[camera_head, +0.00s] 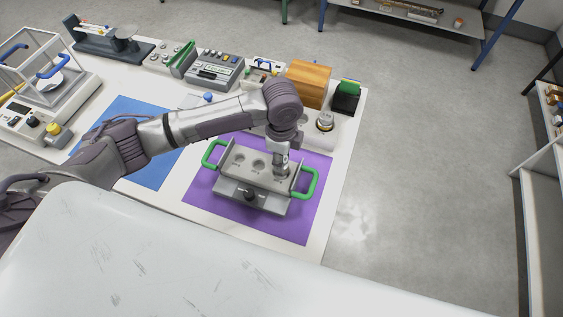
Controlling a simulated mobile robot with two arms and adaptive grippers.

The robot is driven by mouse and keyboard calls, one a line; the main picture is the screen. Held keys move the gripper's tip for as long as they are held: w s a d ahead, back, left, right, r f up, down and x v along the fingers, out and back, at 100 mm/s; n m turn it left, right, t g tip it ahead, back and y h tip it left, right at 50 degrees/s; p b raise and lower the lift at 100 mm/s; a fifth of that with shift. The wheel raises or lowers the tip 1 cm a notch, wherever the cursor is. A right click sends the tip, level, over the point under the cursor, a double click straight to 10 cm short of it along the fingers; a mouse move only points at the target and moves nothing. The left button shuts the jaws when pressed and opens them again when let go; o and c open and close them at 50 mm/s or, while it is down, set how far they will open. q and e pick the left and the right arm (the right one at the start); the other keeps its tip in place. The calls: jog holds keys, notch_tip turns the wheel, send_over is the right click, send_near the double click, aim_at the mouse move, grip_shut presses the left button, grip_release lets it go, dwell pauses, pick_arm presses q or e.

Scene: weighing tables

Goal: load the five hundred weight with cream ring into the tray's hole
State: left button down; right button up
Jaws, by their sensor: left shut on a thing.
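The grey metal tray (243,180) with green handles at its two ends sits on the purple mat (316,213). Two of its round holes show open at the left and middle. My left gripper (282,163) points down over the tray's right end. It is shut on a small metal weight (281,174), upright at the right hole. The gripper hides much of the weight, and I cannot make out its ring or whether it sits in the hole. My right gripper is not in view.
Behind the tray stand a round metal piece (325,121), a wooden box (308,82) and a black box with a green top (347,95). A glass-cased balance (45,75) stands at the left. A blue mat (126,110) lies under my left arm.

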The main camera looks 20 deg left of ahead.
pick_arm(q)
notch_tip(320, 180, down, 2)
jog(key=shift+f+p, duration=0.15)
jog(key=shift+p, duration=0.15)
jog(key=shift+f, duration=0.4)
jog(key=shift+f, duration=0.1)
jog(key=c, duration=1.2)
grip_release()
jog(key=shift+s, duration=0.1)
jog(key=o, duration=0.3)
jog(key=shift+o, duration=0.5)
